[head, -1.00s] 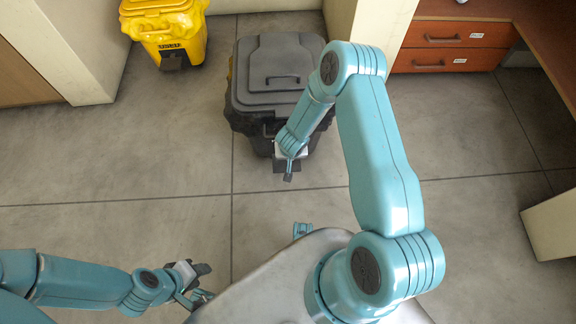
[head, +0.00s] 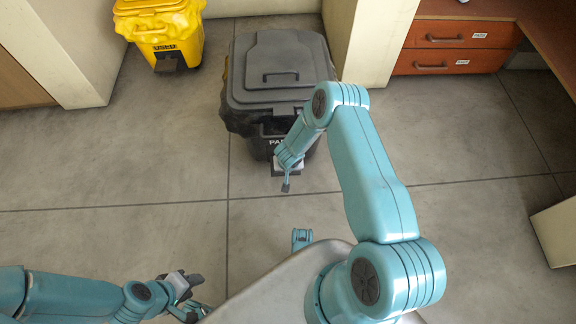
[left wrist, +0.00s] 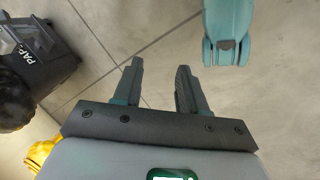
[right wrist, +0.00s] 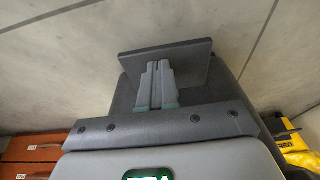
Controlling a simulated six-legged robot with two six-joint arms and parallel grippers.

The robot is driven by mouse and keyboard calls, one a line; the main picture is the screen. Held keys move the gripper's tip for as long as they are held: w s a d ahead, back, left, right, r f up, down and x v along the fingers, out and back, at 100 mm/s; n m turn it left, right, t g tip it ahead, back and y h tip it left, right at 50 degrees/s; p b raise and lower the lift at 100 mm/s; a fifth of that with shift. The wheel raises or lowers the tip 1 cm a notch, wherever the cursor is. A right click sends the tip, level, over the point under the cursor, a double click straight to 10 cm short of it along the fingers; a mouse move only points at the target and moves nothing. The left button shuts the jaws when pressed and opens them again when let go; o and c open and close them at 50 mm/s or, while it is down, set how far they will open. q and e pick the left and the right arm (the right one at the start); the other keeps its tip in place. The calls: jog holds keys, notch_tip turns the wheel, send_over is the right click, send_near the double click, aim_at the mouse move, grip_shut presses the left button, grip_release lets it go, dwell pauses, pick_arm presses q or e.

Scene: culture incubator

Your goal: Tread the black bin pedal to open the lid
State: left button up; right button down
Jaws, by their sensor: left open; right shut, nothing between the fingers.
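The black bin (head: 255,103) stands on the floor in the head view with its grey lid (head: 290,55) closed. Its dark pedal (right wrist: 190,52) shows as a flat plate just beyond the fingertips in the right wrist view; in the head view it is mostly hidden behind my right gripper. My right gripper (head: 286,186) is shut and empty, low at the bin's front. Its fingertips (right wrist: 159,66) overlap the plate in the picture; I cannot tell whether they touch it. My left gripper (head: 200,292) is open and empty over the floor, well short of the bin.
A yellow bin (head: 165,32) stands back left beside a pale wall (head: 70,50). A cabinet with orange drawers (head: 450,62) is at the back right. A pale panel (head: 560,235) stands at the right edge. Floor (head: 130,160) left of the bin is clear.

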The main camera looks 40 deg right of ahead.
pick_arm(q)
jog(key=shift+f, duration=0.1)
pick_arm(e)
jog(key=shift+f, duration=0.25)
